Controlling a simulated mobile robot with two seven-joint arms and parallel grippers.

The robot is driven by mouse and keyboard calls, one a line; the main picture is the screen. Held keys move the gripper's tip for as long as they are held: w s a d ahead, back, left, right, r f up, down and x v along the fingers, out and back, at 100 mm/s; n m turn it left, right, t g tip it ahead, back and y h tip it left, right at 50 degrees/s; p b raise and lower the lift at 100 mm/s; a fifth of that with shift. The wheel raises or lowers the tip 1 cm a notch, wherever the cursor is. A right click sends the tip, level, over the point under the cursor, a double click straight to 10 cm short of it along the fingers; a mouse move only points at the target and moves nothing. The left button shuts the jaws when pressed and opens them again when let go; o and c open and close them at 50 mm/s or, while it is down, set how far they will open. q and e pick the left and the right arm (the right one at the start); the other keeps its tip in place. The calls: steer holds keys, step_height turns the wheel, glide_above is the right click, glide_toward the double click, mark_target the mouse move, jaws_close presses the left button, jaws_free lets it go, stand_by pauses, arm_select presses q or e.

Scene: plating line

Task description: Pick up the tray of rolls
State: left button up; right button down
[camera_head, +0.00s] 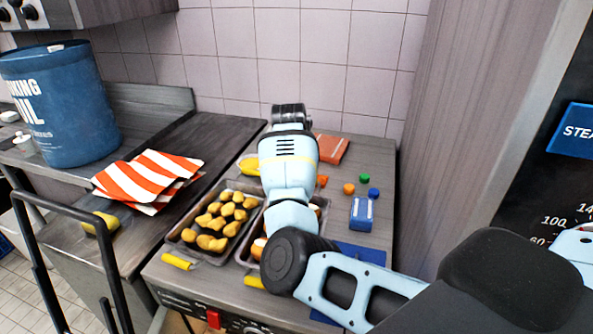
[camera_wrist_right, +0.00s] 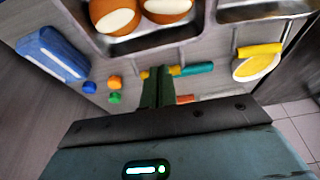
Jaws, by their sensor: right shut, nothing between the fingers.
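The tray of rolls (camera_head: 325,204) lies on the counter, largely hidden under my right arm in the head view. In the right wrist view the tray (camera_wrist_right: 148,40) shows at the top with two brown rolls (camera_wrist_right: 166,8), pale on top. My right gripper (camera_wrist_right: 158,74) is shut and empty. Its fingertips are just beyond the tray's far edge, beside a bar with yellow and teal parts (camera_wrist_right: 196,68); I cannot tell whether they touch it. In the head view the right gripper is hidden behind its own wrist. My left gripper is not in view.
A second tray (camera_head: 187,243) of yellow-brown pieces stands close on the left. A blue box (camera_head: 361,214) and several small coloured pieces (camera_head: 349,189) lie to the right. A reddish box (camera_head: 331,148) is behind. Striped packets (camera_head: 150,178) and a blue drum (camera_head: 62,105) are farther left.

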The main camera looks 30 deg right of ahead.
steer(key=x, duration=0.5)
steer(key=shift+d+f+b, duration=0.15)
steer(key=shift+f+b, duration=0.15)
steer(key=shift+f, duration=0.1)
steer(key=shift+w+d+f, duration=0.15)
steer(key=shift+w+f, duration=0.05)
steer(key=shift+f, duration=0.25)
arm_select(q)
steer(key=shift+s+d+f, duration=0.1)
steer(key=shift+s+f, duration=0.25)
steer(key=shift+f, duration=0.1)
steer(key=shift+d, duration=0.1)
